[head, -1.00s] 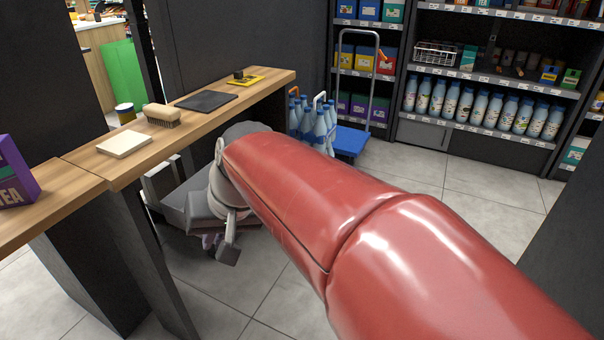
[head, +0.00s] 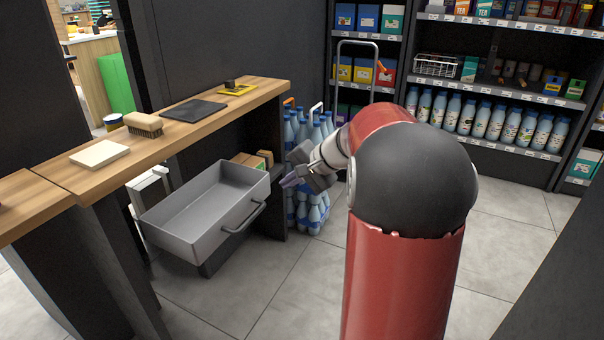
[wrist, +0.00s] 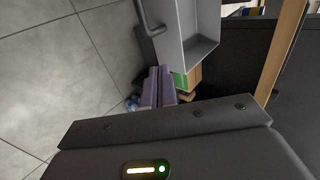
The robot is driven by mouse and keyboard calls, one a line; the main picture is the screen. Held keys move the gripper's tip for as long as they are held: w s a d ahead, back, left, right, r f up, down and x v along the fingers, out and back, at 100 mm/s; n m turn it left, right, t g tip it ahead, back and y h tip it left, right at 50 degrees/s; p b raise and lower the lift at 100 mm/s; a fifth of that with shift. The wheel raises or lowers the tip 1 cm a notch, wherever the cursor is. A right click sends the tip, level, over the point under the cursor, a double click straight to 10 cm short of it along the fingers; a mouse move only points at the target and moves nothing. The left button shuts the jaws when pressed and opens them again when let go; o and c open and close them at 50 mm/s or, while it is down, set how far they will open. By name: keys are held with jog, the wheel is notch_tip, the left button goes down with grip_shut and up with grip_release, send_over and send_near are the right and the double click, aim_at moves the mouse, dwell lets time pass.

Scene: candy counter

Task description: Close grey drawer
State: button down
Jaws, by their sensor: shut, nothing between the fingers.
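The grey drawer (head: 200,215) stands pulled out under the wooden counter in the head view, and its inside looks empty. Its bar handle (head: 245,218) is on the front face, towards the right. In the wrist view the drawer (wrist: 198,35) is at the top, with the handle (wrist: 146,18) at its left. My gripper (head: 292,181) is just right of the drawer's right end, apart from the handle. In the wrist view my gripper's purple fingers (wrist: 158,88) are together and empty, pointing towards the drawer's near end.
The wooden counter (head: 150,145) holds a brush (head: 143,124), a pale block (head: 99,154) and a dark slab (head: 194,110). Small boxes (head: 250,160) sit behind the drawer. Bottle packs (head: 305,210) stand close behind my gripper. The floor before the drawer is clear.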

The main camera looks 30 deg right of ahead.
aim_at(258, 187)
jog(key=w+a, duration=0.1)
jog(key=w+a+f, duration=0.1)
jog(key=w, duration=0.1)
jog(key=w+a+f, duration=0.1)
jog(key=shift+w+a+p, duration=0.25)
jog(key=shift+w+p, duration=0.05)
jog(key=shift+w, duration=0.05)
jog(key=shift+w+a, duration=0.15)
jog(key=shift+w, duration=0.05)
jog(key=w+a, duration=0.3)
jog(key=w, duration=0.1)
jog(key=w+a+p, duration=0.1)
jog(key=w+a, duration=0.2)
jog(key=w, duration=0.1)
jog(key=w+a+p, duration=0.1)
jog(key=w+a, duration=0.2)
jog(key=w, duration=0.1)
jog(key=shift+w+f, duration=0.1)
jog(key=shift+w, duration=0.15)
jog(key=shift+s+d, duration=0.1)
jog(key=shift+s, duration=0.05)
